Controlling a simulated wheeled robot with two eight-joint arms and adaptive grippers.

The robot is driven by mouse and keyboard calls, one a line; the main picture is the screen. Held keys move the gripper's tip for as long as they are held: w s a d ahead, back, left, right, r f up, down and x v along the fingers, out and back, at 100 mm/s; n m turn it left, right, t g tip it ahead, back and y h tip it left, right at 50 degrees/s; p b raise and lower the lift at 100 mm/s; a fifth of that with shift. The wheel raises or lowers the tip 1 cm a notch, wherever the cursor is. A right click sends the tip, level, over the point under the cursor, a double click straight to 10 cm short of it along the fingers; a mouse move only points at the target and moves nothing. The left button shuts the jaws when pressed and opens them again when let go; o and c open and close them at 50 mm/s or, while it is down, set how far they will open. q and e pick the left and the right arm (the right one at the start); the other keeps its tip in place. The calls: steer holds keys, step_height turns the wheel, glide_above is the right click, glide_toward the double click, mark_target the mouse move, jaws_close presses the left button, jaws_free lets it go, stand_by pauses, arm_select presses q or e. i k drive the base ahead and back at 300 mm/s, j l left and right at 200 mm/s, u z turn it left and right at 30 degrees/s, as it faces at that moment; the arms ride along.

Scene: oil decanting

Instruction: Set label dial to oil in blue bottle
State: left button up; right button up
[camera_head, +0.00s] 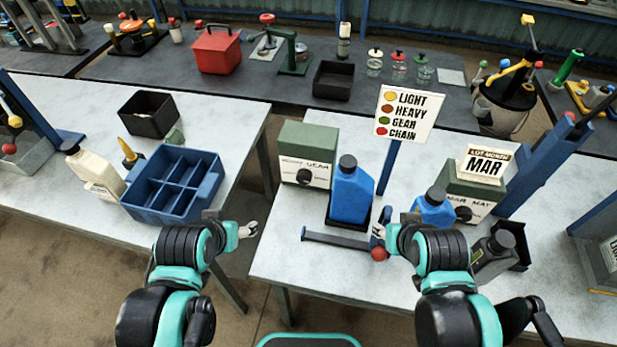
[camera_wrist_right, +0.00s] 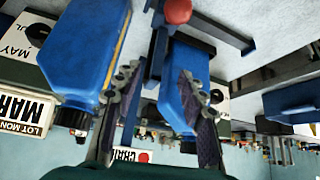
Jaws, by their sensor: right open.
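In the head view a green label box (camera_head: 308,148) has a front dial (camera_head: 305,175) between label words, of which "GEAR" reads clearly. A blue bottle (camera_head: 350,195) with a dark cap stands upright to its right, on a black stand. A second blue bottle (camera_head: 433,212) stands beside the other green box (camera_head: 471,195), which has its own dial and a "LOT MONTH MAR" card. My right gripper (camera_head: 394,226) is open and empty between the bottles; its spread fingers show in the right wrist view (camera_wrist_right: 160,105). My left gripper (camera_head: 231,222) is open and empty beyond the table's left edge.
A sign (camera_head: 408,112) lists light, heavy, gear and chain with coloured dots. A red-ended lever (camera_head: 335,240) lies before the stand. A blue divided crate (camera_head: 172,185) is on the left table. A floor gap separates the tables.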

mark_target(303, 176)
steer(key=k, duration=0.8)
steer(key=k+z, duration=0.1)
steer(key=z, duration=0.3)
steer(key=k+z, duration=0.15)
steer(key=z, duration=0.25)
steer(key=k+l+z, duration=0.1)
steer(key=z, duration=0.3)
steer(key=j+z, duration=0.1)
steer(key=j, duration=1.2)
steer(key=j+z, duration=0.1)
steer(key=j, duration=1.15)
steer(key=k+j+z, duration=0.1)
steer(key=j, duration=1.15)
